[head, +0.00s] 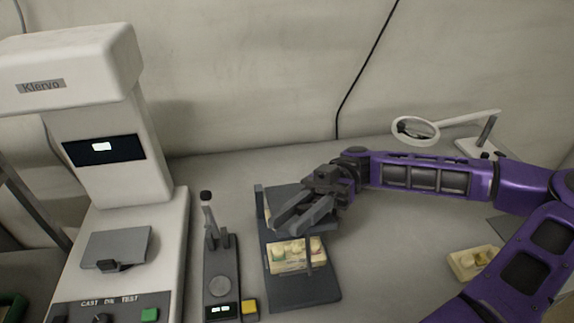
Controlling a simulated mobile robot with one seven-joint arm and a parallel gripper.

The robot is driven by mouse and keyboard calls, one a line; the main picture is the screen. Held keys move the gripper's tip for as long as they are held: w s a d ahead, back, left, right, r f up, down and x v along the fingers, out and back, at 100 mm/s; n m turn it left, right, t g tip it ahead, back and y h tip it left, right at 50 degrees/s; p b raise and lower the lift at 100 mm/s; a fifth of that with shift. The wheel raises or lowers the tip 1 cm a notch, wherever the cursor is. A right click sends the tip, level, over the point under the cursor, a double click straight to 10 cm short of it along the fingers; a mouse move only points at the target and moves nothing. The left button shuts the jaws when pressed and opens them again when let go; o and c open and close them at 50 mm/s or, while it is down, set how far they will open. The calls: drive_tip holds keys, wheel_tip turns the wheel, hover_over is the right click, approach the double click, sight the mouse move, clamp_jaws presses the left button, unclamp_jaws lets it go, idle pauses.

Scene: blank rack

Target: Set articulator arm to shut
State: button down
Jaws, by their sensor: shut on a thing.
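The articulator is a dark grey hinged stand on the bench, with its flat base (302,292) toward me. A cream dental cast (288,259) sits on the base, and a thin dark upright pin stands in front of it. The articulator arm (260,200) is the raised plate behind the cast, tilted up and apart from the base, with part of a pale cast at its edge. My gripper (285,222) reaches in from the right and is shut on the articulator arm. Its fingers and wrist cover much of the arm, so the exact contact is hidden.
A white Klervo tester (112,170) stands at the left. A small grey gauge (220,268) with a yellow button stands close left of the articulator. Another cast (474,262) lies at the right, with a magnifier lamp (416,131) behind. Bench between is clear.

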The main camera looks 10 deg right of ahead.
sight(308, 246)
drive_tip(key=s+f+n, duration=0.1)
drive_tip(key=f, duration=0.1)
drive_tip(key=s+f+h, duration=0.1)
drive_tip(key=f, duration=0.1)
drive_tip(key=s+f+n+t+h, duration=0.1)
drive_tip(key=f, duration=0.1)
drive_tip(key=shift+n, duration=0.3)
drive_tip(key=shift+s+f+n, duration=0.2)
drive_tip(key=shift+f+n, duration=0.2)
drive_tip(key=shift+f, duration=0.5)
drive_tip(key=c, duration=0.7)
unclamp_jaws()
drive_tip(key=shift+w, duration=0.1)
drive_tip(key=v, duration=1.1)
drive_tip(key=r+p+v, duration=0.1)
drive_tip(key=v, duration=0.5)
drive_tip(key=shift+d, duration=0.15)
